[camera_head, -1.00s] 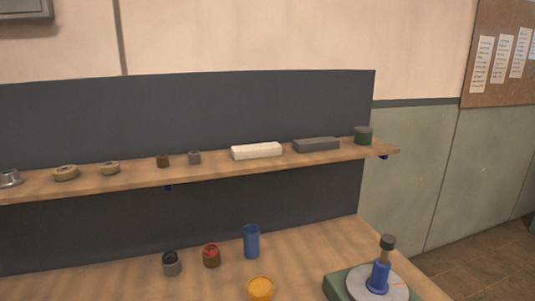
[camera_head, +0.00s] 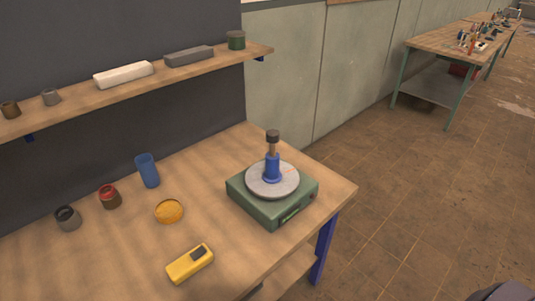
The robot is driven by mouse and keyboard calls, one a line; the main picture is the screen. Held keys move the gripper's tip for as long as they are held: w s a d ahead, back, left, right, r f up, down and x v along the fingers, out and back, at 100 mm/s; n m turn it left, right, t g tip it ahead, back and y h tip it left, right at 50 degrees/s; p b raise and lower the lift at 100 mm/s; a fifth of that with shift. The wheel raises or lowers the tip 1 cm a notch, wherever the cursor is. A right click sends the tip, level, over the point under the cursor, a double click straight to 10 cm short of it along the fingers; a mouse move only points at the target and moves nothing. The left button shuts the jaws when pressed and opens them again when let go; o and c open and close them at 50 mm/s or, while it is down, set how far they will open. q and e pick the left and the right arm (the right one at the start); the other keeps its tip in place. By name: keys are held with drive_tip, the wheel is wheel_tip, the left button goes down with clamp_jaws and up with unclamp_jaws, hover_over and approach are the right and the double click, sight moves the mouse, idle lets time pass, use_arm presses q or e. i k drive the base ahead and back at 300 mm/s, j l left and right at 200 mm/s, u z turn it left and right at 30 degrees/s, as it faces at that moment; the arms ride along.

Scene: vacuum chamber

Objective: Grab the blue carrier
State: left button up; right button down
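A blue piece (camera_head: 272,168), likely the blue carrier, stands upright on a round grey plate (camera_head: 284,185) on top of a green box-shaped device (camera_head: 254,203). A brown stem with a dark cap (camera_head: 272,138) rises out of its top. A separate blue cylinder (camera_head: 148,171) stands on the same wooden workbench (camera_head: 217,235), farther left and near the dark back panel. Neither of my grippers is in view.
A shelf (camera_head: 135,88) with small items runs above. Open floor (camera_head: 410,220) lies right; another table (camera_head: 455,41) stands far off.

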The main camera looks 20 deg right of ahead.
sight(272, 175)
drive_tip(key=l+z, duration=0.2)
drive_tip(key=z, duration=0.2)
drive_tip(key=l+z, duration=0.2)
drive_tip(key=z, duration=0.15)
drive_tip(key=l+z, duration=0.2)
drive_tip(key=z, duration=0.2)
drive_tip(key=i, duration=0.05)
